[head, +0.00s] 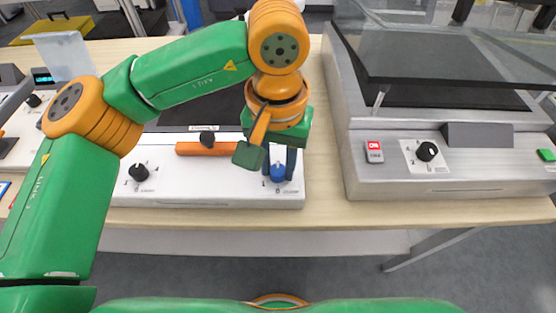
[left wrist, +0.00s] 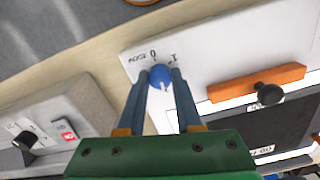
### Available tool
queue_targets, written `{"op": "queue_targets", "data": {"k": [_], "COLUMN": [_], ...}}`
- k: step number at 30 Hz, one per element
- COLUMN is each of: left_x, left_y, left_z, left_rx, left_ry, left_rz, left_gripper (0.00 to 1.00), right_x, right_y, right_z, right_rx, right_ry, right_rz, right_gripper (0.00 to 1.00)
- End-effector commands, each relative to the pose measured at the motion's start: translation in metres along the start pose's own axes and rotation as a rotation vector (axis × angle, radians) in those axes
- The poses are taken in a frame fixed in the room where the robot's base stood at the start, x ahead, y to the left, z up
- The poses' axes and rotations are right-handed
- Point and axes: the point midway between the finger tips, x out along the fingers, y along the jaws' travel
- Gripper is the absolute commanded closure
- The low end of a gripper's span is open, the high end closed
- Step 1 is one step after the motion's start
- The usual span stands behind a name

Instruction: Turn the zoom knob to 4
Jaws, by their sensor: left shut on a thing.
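The blue zoom knob (head: 278,174) is at the right end of the white front panel (head: 215,190) of the left device. My left gripper (head: 279,178) reaches down to it from above, with one dark finger on either side of the knob, shut on it. In the left wrist view the blue knob (left wrist: 160,77) sits between the two fingertips (left wrist: 159,72). A small white mark shows on the knob. The marks 0 and 1 are printed beside it; other marks are hidden by the fingers, so I cannot read its setting. My right gripper is not in view.
An orange bar handle (head: 203,149) and a black knob (head: 138,172) are left of the zoom knob. A grey device with a glass lid (head: 440,60), a red switch (head: 373,150) and a black knob (head: 427,151) stands to the right. A bare table strip (head: 325,208) lies in front.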

Motion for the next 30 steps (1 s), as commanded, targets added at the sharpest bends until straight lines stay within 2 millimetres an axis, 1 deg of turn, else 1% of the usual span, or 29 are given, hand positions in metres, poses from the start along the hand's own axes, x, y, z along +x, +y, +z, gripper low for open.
{"op": "queue_targets", "data": {"k": [21, 30], "left_x": [0.0019, 0.0021], "left_y": [-0.0018, -0.0024], "left_z": [0.0009, 0.0005], "left_rx": [0.675, 0.906], "left_ry": [-0.008, -0.009], "left_rz": [0.000, 0.001], "left_gripper": [1.00, 1.00], "right_x": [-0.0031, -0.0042], "right_y": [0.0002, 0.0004], "right_z": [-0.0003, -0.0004], "right_rx": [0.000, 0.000], "right_ry": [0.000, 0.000], "right_rz": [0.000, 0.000], "right_gripper": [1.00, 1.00]}}
